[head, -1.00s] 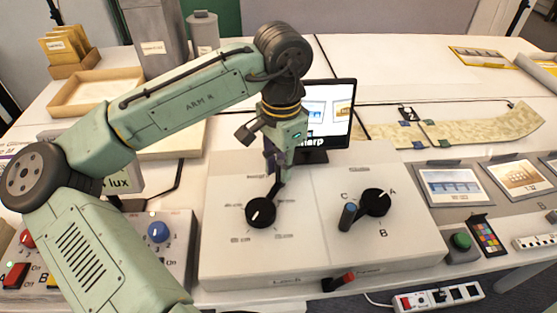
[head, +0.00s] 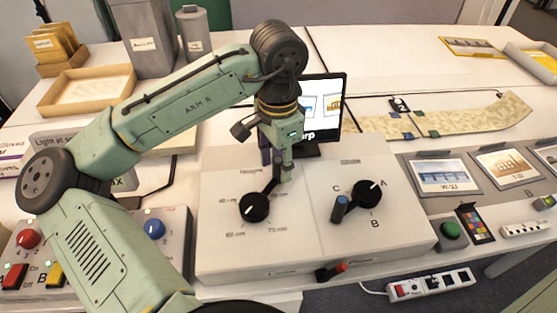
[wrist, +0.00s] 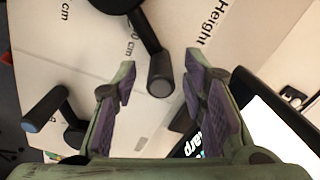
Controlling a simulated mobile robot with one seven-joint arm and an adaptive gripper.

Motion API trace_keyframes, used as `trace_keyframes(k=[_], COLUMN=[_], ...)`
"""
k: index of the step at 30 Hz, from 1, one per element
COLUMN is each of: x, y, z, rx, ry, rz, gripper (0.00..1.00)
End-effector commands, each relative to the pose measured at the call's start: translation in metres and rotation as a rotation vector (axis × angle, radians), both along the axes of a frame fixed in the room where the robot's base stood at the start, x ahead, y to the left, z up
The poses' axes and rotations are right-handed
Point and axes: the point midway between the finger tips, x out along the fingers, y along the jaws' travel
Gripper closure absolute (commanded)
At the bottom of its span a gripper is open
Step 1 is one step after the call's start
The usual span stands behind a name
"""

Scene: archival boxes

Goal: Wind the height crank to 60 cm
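The height crank (head: 254,207) is a black round knob with a white mark and a black arm, on the left half of a pale panel (head: 320,262). Its arm points up and right, towards my gripper (head: 279,177). In the wrist view the round end of the crank handle (wrist: 160,80) lies between the spread, purple-padded fingers of my gripper (wrist: 160,66), with a gap on each side. The printed centimetre marks around the knob are small; one at lower left seems to read 60 cm. The word Height shows in the wrist view.
A second black knob (head: 368,194) with a blue-grey handle and letters A, B, C sits on the panel's right half. A monitor (head: 322,105) stands close behind my gripper. A switch box (head: 150,250) is at left.

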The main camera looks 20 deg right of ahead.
Motion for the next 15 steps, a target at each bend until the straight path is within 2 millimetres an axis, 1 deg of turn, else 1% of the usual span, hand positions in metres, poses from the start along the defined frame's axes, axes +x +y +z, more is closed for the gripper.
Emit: trace_keyframes(k=[5, 8, 11, 15], x=[0.000, 0.001, 0.000, 0.001], y=[0.000, 0.000, -0.001, 0.000], z=[0.002, 0.011, 0.027, 0.058], rx=[0.000, 0.000, -0.002, 0.000], ry=[-0.001, -0.002, -0.002, -0.004], rz=[0.000, 0.001, 0.001, 0.001], gripper=[0.61, 0.61, 0.61, 0.61])
